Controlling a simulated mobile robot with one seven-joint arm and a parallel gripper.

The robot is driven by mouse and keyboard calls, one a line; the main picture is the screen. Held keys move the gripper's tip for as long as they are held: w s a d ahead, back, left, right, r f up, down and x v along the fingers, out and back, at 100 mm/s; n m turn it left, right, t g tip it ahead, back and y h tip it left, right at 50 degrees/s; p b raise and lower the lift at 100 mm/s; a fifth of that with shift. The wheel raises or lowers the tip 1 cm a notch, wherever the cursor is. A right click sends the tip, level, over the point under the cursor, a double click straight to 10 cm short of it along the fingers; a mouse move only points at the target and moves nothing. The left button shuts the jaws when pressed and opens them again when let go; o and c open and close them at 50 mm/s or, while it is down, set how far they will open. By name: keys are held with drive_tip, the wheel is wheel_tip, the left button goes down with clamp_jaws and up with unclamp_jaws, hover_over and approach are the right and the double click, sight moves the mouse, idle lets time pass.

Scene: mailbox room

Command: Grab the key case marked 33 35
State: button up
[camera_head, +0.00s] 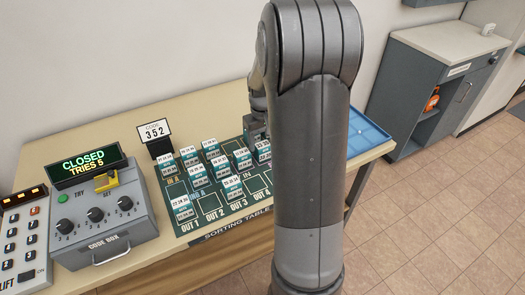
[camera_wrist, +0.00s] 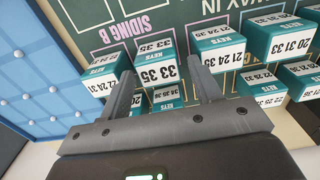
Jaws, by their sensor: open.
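In the wrist view, the teal key case with white labels reading 33 35 (camera_wrist: 158,72) stands on the green sorting board (camera_wrist: 85,14). My gripper (camera_wrist: 158,66) is open, with one finger on each side of this case. The fingers look close to its sides; I cannot tell whether they touch. In the head view, my gripper (camera_head: 255,125) is low over the right part of the board, partly behind my arm. The case between its fingers cannot be read there.
Another case (camera_wrist: 103,75) stands close left of the fingers, and case 21 24 35 (camera_wrist: 218,52) close right. Several more cases stand nearby. A blue tray (camera_head: 368,134) lies right of the board. The code box (camera_head: 100,220) and code sign 352 (camera_head: 155,132) are left.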

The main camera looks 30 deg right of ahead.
sight(263, 145)
drive_tip(key=f, duration=0.5)
drive_tip(key=shift+w+d+f, duration=0.1)
drive_tip(key=shift+w+d, duration=0.05)
drive_tip(key=shift+w, duration=0.15)
drive_tip(key=c, duration=0.8)
